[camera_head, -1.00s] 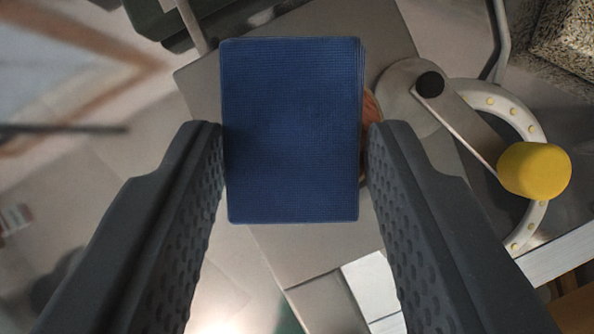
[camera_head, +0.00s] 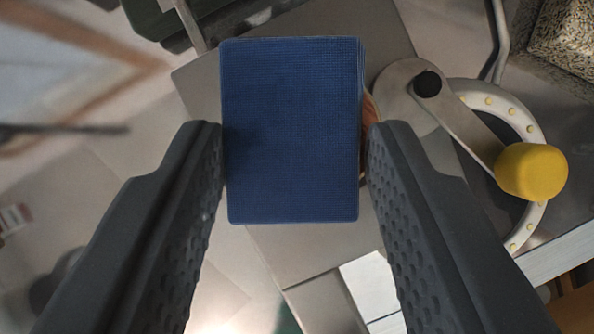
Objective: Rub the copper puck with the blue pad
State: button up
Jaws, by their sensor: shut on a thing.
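The blue pad (camera_head: 291,130) is a dark blue textured block in the middle of the view. My gripper (camera_head: 295,135) is shut on it, with one dark finger against its left side and the other against its right side. A narrow orange-brown edge, which looks like the copper puck (camera_head: 369,108), shows just right of the pad, between it and the right finger. The pad hides most of the puck. I cannot tell whether the pad touches the puck.
A grey metal plate (camera_head: 290,255) lies beneath the pad. To its right are a lever with a yellow knob (camera_head: 531,172) and a pale ring with yellow dots (camera_head: 492,104). A speckled stone block (camera_head: 567,45) is at the top right. A white block (camera_head: 372,285) lies below.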

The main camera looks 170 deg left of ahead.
jog(key=shift+d, duration=0.85)
jog(key=shift+a+b, duration=0.35)
jog(key=shift+a, duration=0.55)
jog(key=shift+d, duration=0.9)
jog(key=shift+a+b, duration=0.4)
jog(key=shift+a, duration=0.5)
jog(key=shift+d, duration=0.9)
jog(key=shift+a+b, duration=0.35)
jog(key=shift+a, duration=0.55)
jog(key=shift+d, duration=0.9)
jog(key=shift+a+b, duration=0.3)
jog(key=shift+a, duration=0.6)
jog(key=shift+d, duration=0.9)
jog(key=shift+a+b, duration=0.3)
jog(key=shift+a, duration=0.6)
jog(key=shift+d, duration=0.9)
jog(key=shift+a+b, duration=0.3)
jog(key=shift+a, duration=0.6)
